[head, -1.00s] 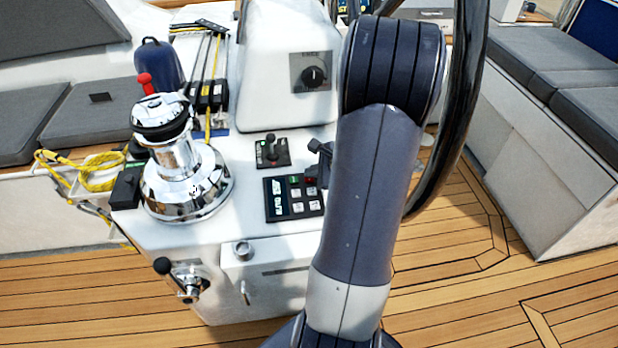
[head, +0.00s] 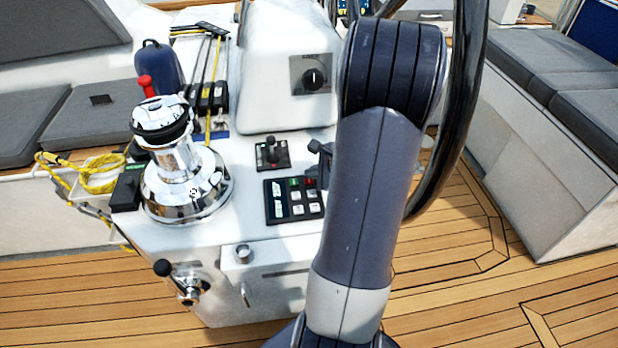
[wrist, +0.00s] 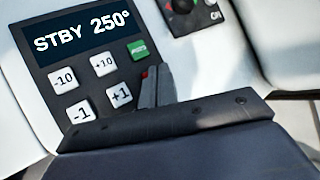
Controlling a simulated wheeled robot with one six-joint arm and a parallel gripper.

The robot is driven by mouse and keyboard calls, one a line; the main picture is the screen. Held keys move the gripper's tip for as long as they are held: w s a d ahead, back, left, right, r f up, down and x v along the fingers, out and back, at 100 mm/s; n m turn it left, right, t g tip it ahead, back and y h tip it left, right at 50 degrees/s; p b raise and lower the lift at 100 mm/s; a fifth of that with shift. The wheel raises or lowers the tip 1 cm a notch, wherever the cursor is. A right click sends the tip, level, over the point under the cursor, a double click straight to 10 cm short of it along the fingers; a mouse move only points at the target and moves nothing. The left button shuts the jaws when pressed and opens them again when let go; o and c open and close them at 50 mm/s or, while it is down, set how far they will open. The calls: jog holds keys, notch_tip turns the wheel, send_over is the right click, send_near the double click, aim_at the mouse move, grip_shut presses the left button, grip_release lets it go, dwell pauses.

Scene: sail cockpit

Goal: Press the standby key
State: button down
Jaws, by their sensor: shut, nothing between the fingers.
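The autopilot panel (head: 270,214) lies on the white console; in the wrist view its display (wrist: 80,32) reads STBY 250°. Below the display are a green key (wrist: 138,49) and white keys marked -10, +10, -1 and +1. A small bit of a red key (wrist: 144,75) shows beside my fingers; it is mostly hidden. In the head view the red key (head: 309,182) sits right of the green one. My gripper (wrist: 156,79) is shut and empty, its tips at the red key; contact cannot be told. In the head view my gripper (head: 319,160) is partly hidden by my arm.
A joystick control (head: 271,153) sits just behind the panel. A chrome winch (head: 185,180) stands to its left, and a black steering wheel rim (head: 455,140) curves past on the right.

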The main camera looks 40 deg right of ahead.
aim_at(312, 182)
jog(key=shift+r, duration=0.4)
notch_tip(312, 182, up, 5)
jog(key=p, duration=0.4)
dwell(0.9)
